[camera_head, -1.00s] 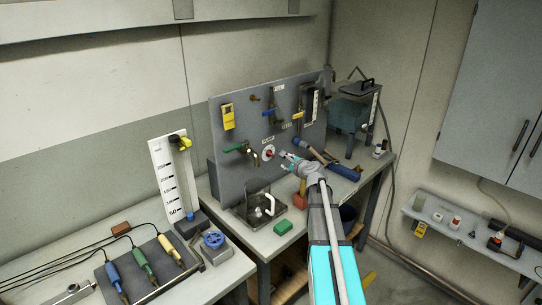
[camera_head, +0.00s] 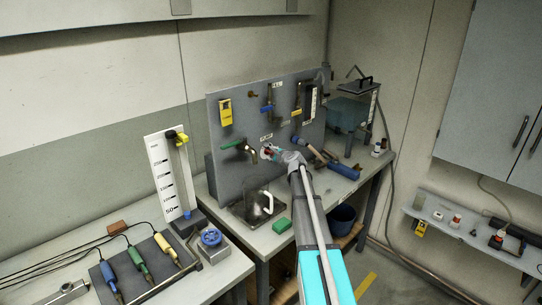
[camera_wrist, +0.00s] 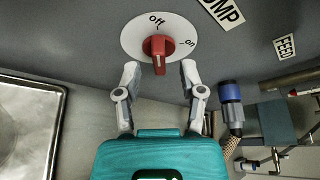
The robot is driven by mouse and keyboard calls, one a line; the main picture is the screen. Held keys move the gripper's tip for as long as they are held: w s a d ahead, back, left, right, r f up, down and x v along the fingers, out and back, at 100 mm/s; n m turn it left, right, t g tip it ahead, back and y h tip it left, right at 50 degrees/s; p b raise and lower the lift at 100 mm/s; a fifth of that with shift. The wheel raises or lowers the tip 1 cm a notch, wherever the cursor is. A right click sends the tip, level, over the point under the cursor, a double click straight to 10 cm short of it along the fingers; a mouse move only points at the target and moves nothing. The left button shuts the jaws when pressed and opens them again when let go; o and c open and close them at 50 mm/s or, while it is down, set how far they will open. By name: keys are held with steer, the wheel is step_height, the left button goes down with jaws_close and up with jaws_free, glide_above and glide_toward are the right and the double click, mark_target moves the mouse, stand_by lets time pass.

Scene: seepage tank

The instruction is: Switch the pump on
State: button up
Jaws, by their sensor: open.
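The pump switch is a red knob (camera_wrist: 158,46) on a round white dial (camera_wrist: 130,40) marked "off" and "on", under a partly cut-off label (camera_wrist: 224,12) reading "MP". In the wrist view the knob's grip lies nearly upright in the picture, its upper end towards "off". My gripper (camera_wrist: 160,72) is open, with one fingertip on each side of the knob's lower end and gaps to both. Whether the fingers touch the panel cannot be told.
A green-handled tap (camera_head: 233,144) is left of the dial. A blue cylinder (camera_head: 342,170) lies to the right. A "FEED" label (camera_wrist: 285,46) is right of the dial.

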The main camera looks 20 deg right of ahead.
steer(key=shift+x, duration=1.35)
jaws_close()
steer(key=shift+d, duration=0.15)
